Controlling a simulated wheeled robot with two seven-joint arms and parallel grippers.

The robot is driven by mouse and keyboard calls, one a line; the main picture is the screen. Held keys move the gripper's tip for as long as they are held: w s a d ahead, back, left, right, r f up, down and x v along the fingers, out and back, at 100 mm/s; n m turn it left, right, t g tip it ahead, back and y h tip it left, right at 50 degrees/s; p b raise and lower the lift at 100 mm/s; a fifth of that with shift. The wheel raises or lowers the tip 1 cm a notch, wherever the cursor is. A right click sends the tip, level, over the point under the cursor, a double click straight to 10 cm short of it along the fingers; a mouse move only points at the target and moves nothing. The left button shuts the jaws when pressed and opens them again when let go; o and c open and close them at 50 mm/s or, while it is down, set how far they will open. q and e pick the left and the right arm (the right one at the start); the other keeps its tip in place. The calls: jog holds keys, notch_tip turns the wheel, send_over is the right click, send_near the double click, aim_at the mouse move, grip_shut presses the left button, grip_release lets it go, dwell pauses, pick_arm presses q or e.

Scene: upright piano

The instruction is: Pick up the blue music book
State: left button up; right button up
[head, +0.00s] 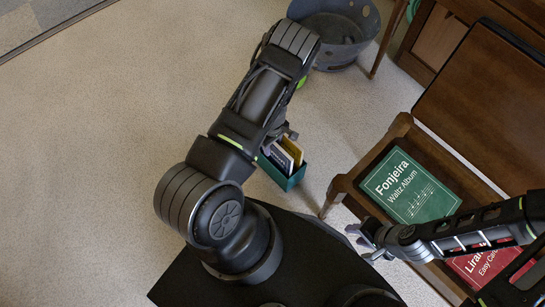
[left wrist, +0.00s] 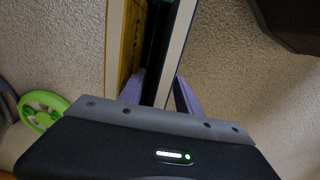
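A small dark green box (head: 287,180) stands on the floor and holds a yellow book (head: 293,149) and a dark book with a pale edge (head: 280,157). No cover reads clearly as blue here. My left gripper (head: 289,133) is over the top of these books, partly hidden by its own arm. In the left wrist view, its two purple fingers (left wrist: 161,94) are apart. A pale page edge (left wrist: 178,50) runs between them, close to the right finger, with a dark gap to its left. The yellow book (left wrist: 130,45) lies left of that gap. My right gripper (head: 361,240) looks open and empty beside the bench.
A wooden bench or chair (head: 405,131) stands at the right with a green "Waltz Album" book (head: 411,187) and a red book (head: 482,262) on it. A grey basket (head: 338,58) stands at the back. The carpet at the left is clear.

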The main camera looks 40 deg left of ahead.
pick_arm(q)
jog(key=shift+c, duration=0.6)
grip_shut()
dwell(1.0)
